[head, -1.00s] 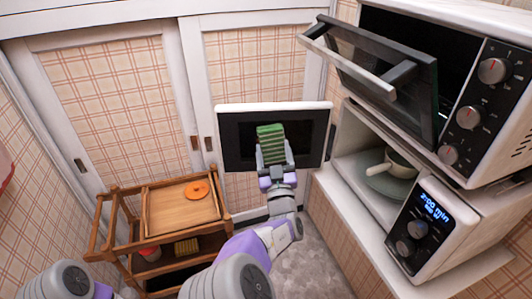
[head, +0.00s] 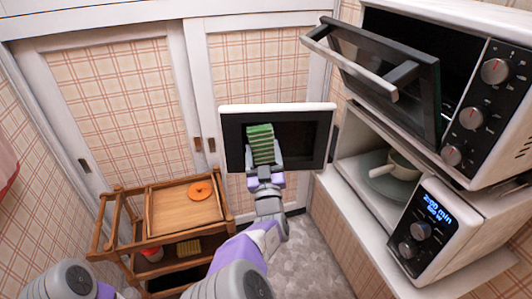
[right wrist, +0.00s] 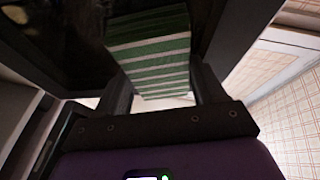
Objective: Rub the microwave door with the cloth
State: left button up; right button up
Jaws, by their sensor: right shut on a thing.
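The microwave door (head: 305,140) stands swung open, with a white frame and a dark pane facing me. My right gripper (head: 265,168) is shut on the green striped cloth (head: 260,143) and holds it in front of the left part of the dark pane. In the right wrist view the cloth (right wrist: 150,45) is between the two fingers, its far end close to the dark door. I cannot tell for sure whether it touches the pane. At the lower left of the head view only part of my left arm shows; its gripper is out of view.
The microwave (head: 430,222) stands open at right, with a pan (head: 402,166) on a green plate (head: 388,185) inside. Above it, an oven's door (head: 385,80) hangs partly open. A wooden cart (head: 185,225) carrying an orange disc (head: 199,191) stands at lower left. Cupboard doors close off the back.

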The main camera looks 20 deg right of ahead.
jog(key=shift+a, duration=0.3)
jog(key=shift+s+a+f, duration=0.1)
jog(key=shift+s+a, duration=0.1)
jog(key=shift+s, duration=0.15)
jog(key=shift+s+a+p, duration=0.2)
jog(key=shift+s, duration=1)
jog(key=shift+s+a+p, duration=0.15)
jog(key=shift+s, duration=1.05)
jog(key=shift+s+a+p, duration=0.15)
jog(key=shift+s, duration=0.6)
jog(key=shift+s+a+p, duration=0.15)
jog(key=shift+s, duration=0.55)
